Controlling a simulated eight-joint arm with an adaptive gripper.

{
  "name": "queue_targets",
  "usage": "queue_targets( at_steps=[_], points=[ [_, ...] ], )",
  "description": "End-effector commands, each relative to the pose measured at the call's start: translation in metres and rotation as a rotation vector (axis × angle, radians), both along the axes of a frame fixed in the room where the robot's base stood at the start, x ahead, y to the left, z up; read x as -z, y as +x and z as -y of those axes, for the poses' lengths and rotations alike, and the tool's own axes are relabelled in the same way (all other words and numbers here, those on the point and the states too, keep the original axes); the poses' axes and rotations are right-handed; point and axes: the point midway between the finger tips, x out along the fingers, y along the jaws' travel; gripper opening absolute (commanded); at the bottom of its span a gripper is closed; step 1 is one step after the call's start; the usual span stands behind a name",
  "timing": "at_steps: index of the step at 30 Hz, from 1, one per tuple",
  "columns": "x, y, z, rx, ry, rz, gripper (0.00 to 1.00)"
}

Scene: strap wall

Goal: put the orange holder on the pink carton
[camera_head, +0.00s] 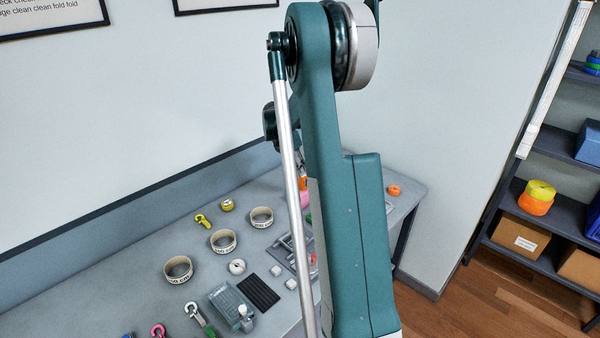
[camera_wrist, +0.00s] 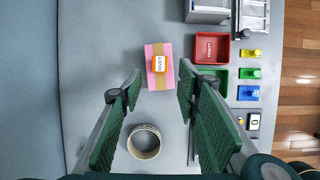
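The pink carton (camera_wrist: 150,79) with a tan band lies in the upper middle of the wrist view. The orange holder (camera_wrist: 154,70), with a white label, sits on top of it, near its middle. In the head view the orange holder (camera_head: 303,183) shows above the pink carton (camera_head: 305,199), both partly hidden by my arm. My gripper (camera_wrist: 159,82) is open in the wrist view, its two green-padded fingers wide apart with nothing between them. The carton and holder appear beyond the fingertips; no contact shows. In the head view my gripper is hidden behind my arm.
A labelled ring (camera_wrist: 144,141) stands below the carton in the wrist view. A red bin (camera_wrist: 212,48) and a green bin (camera_wrist: 214,74) stand to its right. Table left of the carton is clear.

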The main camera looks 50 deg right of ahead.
Motion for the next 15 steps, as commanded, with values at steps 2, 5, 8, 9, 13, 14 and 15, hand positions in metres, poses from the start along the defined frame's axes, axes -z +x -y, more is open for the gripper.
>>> queue_targets(
  at_steps=[2,5,8,9,13,14,15],
  points=[
    [-0.009,0.000,-0.004,-0.001,0.000,0.000,0.33],
    [-0.017,0.000,-0.007,-0.001,0.000,0.000,0.33],
    [-0.021,0.000,-0.009,-0.001,0.000,0.000,0.33],
    [-0.022,0.000,-0.009,0.000,0.000,0.000,0.33],
    [-0.024,0.000,-0.010,0.000,0.000,0.000,0.33],
    [-0.024,0.000,-0.010,0.000,0.000,0.000,0.33],
    [-0.024,0.000,-0.010,0.000,0.000,0.000,0.33]
  ],
)
